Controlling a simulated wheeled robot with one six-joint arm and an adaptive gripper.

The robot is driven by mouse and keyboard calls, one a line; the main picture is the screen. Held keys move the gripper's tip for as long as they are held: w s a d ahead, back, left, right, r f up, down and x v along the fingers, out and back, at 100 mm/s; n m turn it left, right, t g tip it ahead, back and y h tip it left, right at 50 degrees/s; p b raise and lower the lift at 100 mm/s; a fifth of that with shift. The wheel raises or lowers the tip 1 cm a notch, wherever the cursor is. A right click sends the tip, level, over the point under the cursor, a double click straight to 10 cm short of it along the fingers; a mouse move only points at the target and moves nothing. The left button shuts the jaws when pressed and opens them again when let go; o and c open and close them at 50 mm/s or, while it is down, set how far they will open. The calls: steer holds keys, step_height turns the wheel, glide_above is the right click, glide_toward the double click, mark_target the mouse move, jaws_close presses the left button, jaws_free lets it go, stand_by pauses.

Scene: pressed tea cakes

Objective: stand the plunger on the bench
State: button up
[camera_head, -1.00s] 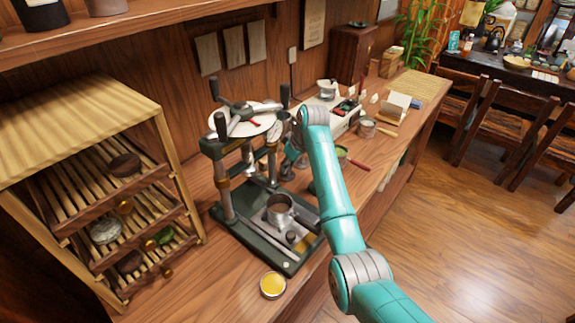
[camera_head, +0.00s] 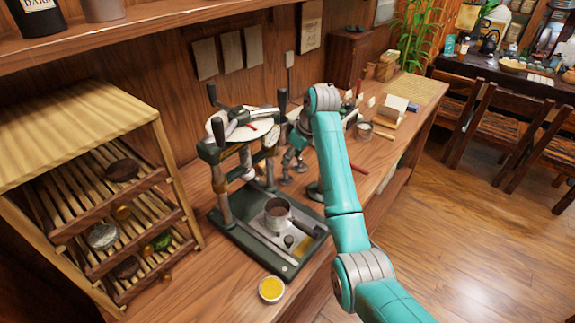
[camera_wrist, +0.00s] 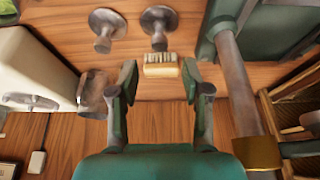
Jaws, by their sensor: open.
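I cannot tell which, if either, is the plunger. My gripper (camera_wrist: 159,78) is open and empty above the wooden bench (camera_wrist: 62,128). A small brush (camera_wrist: 160,66) with pale bristles lies beyond and between its fingertips, apart from them. In the head view my arm partly hides the gripper beside the press.
The green press (camera_head: 228,222) carries a metal cup (camera_head: 277,212) on its base; its post (camera_wrist: 236,75) stands close right of my gripper.

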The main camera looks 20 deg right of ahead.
steer(key=shift+v, duration=2.35)
